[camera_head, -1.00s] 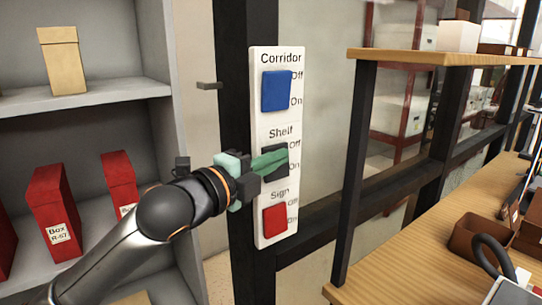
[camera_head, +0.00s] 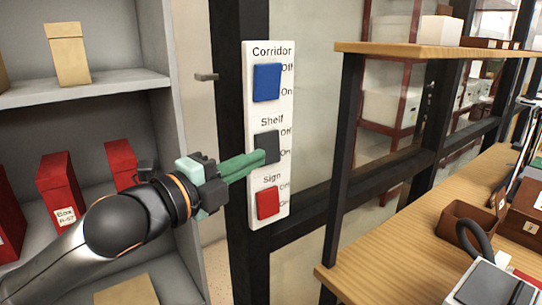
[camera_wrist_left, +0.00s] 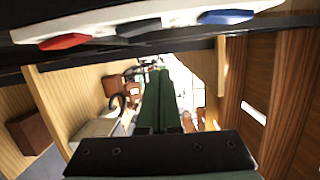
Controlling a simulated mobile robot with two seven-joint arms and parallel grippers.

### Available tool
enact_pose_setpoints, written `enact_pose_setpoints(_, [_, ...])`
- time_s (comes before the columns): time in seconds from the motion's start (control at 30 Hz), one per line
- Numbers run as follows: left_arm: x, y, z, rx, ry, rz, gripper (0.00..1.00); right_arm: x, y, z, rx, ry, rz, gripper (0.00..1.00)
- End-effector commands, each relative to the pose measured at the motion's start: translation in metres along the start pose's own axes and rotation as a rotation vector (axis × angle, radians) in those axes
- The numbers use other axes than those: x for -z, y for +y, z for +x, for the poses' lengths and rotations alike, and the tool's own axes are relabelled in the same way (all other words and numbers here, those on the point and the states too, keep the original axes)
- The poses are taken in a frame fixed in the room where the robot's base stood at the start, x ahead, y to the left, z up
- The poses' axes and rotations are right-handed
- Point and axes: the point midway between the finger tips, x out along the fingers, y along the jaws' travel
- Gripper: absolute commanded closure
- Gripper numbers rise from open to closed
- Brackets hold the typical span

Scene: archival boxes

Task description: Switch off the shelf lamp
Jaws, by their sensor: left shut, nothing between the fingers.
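A white switch panel (camera_head: 254,110) is fixed to a dark post. Its middle rocker, the dark Shelf switch (camera_head: 268,142), has "Off" by its upper end and "On" by its lower end; I cannot tell which way it is tipped. My left gripper (camera_head: 264,158) is shut and empty, with its green fingertips at the lower left of this switch; contact is unclear. In the left wrist view the shut fingers (camera_wrist_left: 158,76) show below the panel's edge, with the dark switch (camera_wrist_left: 138,27) at the top. My right gripper is not in view.
The blue Corridor switch (camera_head: 267,82) sits above and the red Sign switch (camera_head: 268,203) below, close to the fingers. A grey shelf unit (camera_head: 95,93) with red boxes (camera_head: 63,184) stands left. A wooden shelf (camera_head: 450,52) and desk (camera_head: 400,255) are at right.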

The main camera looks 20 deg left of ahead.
Motion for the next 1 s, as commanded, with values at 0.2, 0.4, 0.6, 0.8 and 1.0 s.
enact_pose_setpoints(0.2, [0.000,0.000,-0.024,-0.001,-0.001,0.000,1.00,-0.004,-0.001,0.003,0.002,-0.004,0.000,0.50])
enact_pose_setpoints(0.4, [0.001,-0.001,-0.030,0.000,0.001,0.000,1.00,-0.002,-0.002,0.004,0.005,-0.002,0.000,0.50])
enact_pose_setpoints(0.6, [0.001,-0.001,-0.030,0.000,0.001,-0.001,1.00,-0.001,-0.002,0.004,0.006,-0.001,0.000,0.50])
enact_pose_setpoints(0.8, [0.001,-0.001,-0.030,0.000,0.001,-0.001,1.00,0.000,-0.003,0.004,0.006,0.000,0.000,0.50])
enact_pose_setpoints(1.0, [-0.001,0.013,-0.021,-0.021,0.007,-0.086,1.00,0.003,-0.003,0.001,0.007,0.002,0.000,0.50])
